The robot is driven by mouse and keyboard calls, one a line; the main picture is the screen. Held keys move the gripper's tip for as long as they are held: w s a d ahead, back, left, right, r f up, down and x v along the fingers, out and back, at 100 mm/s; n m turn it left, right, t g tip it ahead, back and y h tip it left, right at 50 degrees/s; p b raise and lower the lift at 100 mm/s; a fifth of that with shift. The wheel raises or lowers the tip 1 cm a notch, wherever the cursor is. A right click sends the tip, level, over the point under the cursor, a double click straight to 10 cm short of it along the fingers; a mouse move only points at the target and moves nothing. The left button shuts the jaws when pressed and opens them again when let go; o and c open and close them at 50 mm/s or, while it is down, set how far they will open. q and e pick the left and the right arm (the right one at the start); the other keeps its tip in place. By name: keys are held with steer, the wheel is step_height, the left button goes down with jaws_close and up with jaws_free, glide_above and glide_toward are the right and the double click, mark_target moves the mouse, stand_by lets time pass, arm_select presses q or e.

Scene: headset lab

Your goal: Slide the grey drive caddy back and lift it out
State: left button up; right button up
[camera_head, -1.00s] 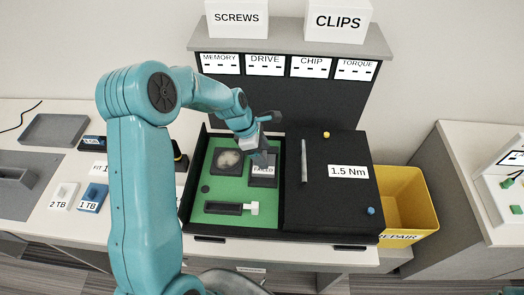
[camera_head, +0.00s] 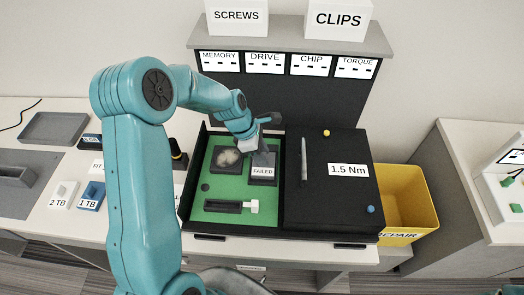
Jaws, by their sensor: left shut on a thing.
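The grey drive caddy (camera_head: 263,172), with a white "FAILED" label, lies in its dark bay on the green board (camera_head: 225,190) inside the open black case. My left gripper (camera_head: 263,156) reaches down from the upper left and is shut on the caddy at its back end. The fingertips are small and partly hidden by the gripper body. I cannot tell whether the caddy is raised off the board. My right gripper is not in view.
A dark square with a pale round part (camera_head: 227,158) sits just left of the caddy. A black slot with a white end (camera_head: 231,206) lies in front. The black lid panel with "1.5 Nm" (camera_head: 347,170) is to the right, then a yellow bin (camera_head: 408,196). Blue caddy (camera_head: 92,196) at left.

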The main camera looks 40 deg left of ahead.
arm_select(q)
steer(key=shift+s+d, duration=0.15)
steer(key=shift+s+d, duration=0.2)
steer(key=shift+s, duration=0.15)
stand_by(0.4)
steer(key=shift+r+p, duration=3.3)
steer(key=shift+r, duration=0.7)
step_height(320, 180, up, 2)
steer(key=shift+s, duration=0.1)
